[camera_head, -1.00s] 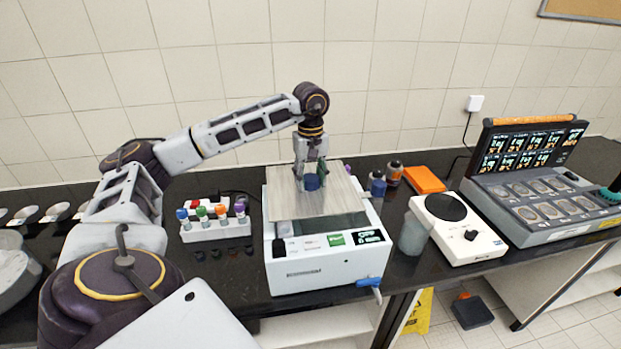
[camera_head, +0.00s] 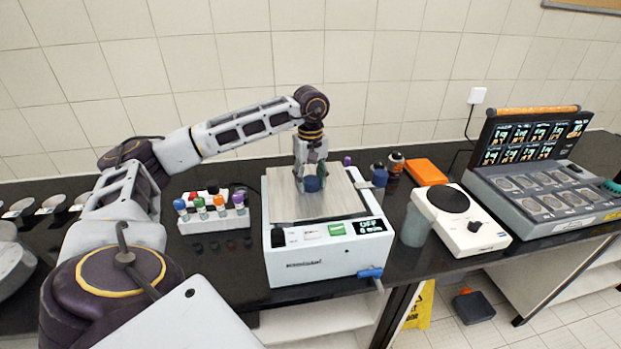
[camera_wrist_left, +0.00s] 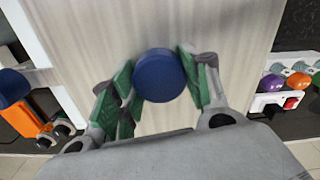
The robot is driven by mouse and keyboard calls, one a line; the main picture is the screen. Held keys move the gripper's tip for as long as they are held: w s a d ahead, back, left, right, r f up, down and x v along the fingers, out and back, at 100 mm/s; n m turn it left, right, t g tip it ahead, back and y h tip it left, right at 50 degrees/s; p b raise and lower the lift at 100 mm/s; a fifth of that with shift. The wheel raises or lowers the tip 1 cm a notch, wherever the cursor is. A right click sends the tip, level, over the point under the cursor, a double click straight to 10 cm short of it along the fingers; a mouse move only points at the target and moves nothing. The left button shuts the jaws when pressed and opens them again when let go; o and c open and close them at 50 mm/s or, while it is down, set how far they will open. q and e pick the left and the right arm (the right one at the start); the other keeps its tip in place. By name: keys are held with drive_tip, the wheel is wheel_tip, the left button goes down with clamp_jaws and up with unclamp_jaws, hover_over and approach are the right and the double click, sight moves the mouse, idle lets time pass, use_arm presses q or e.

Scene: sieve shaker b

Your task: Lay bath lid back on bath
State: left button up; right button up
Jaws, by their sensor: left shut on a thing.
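The bath (camera_head: 322,262) is a white box on the black bench, with a display reading OFF on its front. The bath lid (camera_head: 285,205) is a pale wood-grain plate with a round blue knob (camera_head: 312,184). The lid lies over the top of the bath and looks level with it; a small gap underneath cannot be ruled out. My left gripper (camera_head: 311,180) is above the lid, its green-padded fingers shut on the knob. The left wrist view shows the knob (camera_wrist_left: 159,76) between the fingers and the lid (camera_wrist_left: 215,40) beneath. My right gripper is not in view.
A white rack (camera_head: 215,219) with several coloured-cap tubes stands left of the bath. On the right are a white hotplate (camera_head: 460,220), a translucent cup (camera_head: 413,228), an orange box (camera_head: 427,172) and a grey case with screens (camera_head: 545,190). A blue-handled tap (camera_head: 370,273) sticks out in front.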

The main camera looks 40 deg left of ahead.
use_arm(q)
drive_tip(key=shift+f, duration=0.55)
drive_tip(key=shift+f+b, duration=0.6)
drive_tip(key=shift+b, duration=0.15)
idle(1.7)
drive_tip(key=o, duration=1.6)
drive_tip(key=shift+c, duration=0.2)
drive_tip(key=shift+r, duration=0.1)
drive_tip(key=shift+r+p, duration=2.35)
drive_tip(key=shift+r, duration=1.1)
drive_tip(key=shift+f, duration=0.1)
